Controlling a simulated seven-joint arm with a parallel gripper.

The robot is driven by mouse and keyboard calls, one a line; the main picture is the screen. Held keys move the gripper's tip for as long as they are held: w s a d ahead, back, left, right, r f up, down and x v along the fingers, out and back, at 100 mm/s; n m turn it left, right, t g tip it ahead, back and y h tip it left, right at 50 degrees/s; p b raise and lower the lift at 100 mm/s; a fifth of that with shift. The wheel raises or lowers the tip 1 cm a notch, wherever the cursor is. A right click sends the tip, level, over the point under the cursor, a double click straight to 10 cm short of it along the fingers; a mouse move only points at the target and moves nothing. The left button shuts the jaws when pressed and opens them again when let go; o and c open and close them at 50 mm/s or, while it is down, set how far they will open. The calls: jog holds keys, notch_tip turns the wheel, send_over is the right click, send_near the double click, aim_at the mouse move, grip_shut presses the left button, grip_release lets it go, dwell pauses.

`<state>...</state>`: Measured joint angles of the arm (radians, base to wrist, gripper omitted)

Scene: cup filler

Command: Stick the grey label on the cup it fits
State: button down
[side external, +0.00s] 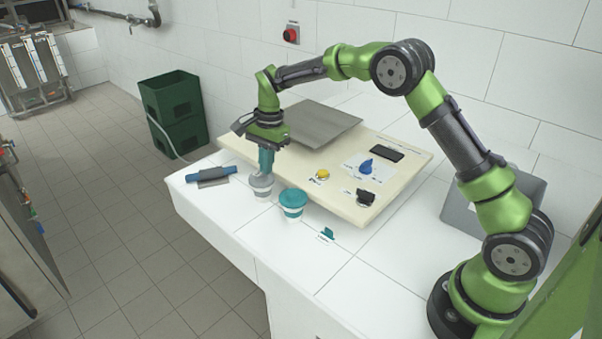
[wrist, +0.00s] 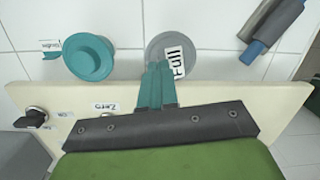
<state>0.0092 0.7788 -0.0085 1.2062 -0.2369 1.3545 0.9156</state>
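A cup with a grey lid (side external: 262,187) stands on the white counter, and its round grey top (wrist: 158,44) shows in the wrist view. A cup with a teal lid (side external: 293,201) stands just right of it; it also shows in the wrist view (wrist: 90,57). My gripper (side external: 265,171) points down right over the grey cup. Its teal fingers (wrist: 158,68) are close together. A white label with dark print (wrist: 175,61) shows at the fingertips, over the grey cup's top, and looks held by them. Its grey part is hidden. I cannot tell whether the label touches the cup.
A teal tab with a white label (side external: 327,235) lies right of the teal cup. A cream panel (side external: 410,165) with a blue knob (side external: 366,166), black knob (side external: 366,197) and yellow button (side external: 322,174) lies behind. A blue-handled tool (side external: 212,174) lies left.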

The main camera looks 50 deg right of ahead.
jog(key=shift+f, duration=0.25)
dwell(0.5)
jog(key=c, duration=1.8)
grip_release()
jog(key=o, duration=0.5)
jog(key=shift+c, duration=0.2)
notch_tip(320, 180, up, 17)
jog(key=d, duration=0.2)
jog(key=shift+s+d+f, duration=0.1)
